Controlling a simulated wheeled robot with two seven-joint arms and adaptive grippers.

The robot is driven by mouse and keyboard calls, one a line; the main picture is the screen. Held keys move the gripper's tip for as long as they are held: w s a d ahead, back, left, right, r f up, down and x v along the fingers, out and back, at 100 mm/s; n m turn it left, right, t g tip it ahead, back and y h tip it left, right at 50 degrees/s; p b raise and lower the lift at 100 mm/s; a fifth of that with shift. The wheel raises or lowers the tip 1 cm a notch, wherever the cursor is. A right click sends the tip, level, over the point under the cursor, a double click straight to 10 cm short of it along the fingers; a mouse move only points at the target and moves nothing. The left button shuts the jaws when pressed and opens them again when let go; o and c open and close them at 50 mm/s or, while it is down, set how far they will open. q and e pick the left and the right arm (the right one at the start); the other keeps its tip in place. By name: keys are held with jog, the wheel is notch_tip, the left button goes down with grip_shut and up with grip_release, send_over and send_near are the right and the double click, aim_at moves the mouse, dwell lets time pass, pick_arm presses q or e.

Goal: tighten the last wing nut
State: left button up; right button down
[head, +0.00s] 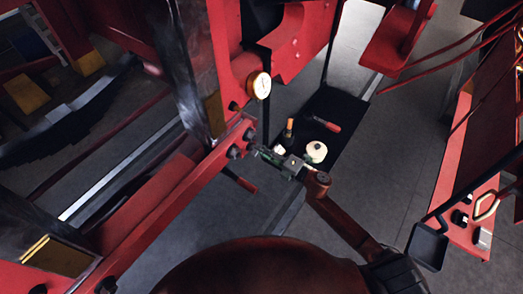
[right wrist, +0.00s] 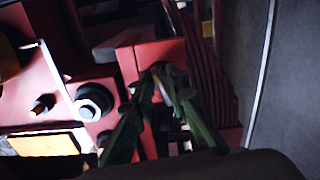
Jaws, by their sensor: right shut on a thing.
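My right gripper (head: 262,151) reaches in from the lower right to the side of the red beam (head: 170,220), close to dark bolt heads (head: 234,152). In the right wrist view its two green fingers (right wrist: 163,78) converge on a small dark thing in front of a red block. This appears to be the wing nut, but its shape is mostly hidden by the fingertips and shadow. The gripper is shut on it. A large bolt with a pale face (right wrist: 88,108) stands to the left of the fingers. My left gripper is not in view.
A round white gauge (head: 260,86) sits above the beam. Behind the gripper, a black tray (head: 347,103) holds a dark bottle (head: 288,129), a cream round container (head: 316,152) and a red-handled tool (head: 326,124). A red bench (head: 458,160) stands at the right, with grey floor between.

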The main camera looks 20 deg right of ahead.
dwell(0.3)
jog(key=c, duration=2.1)
grip_release()
jog(key=v, duration=1.2)
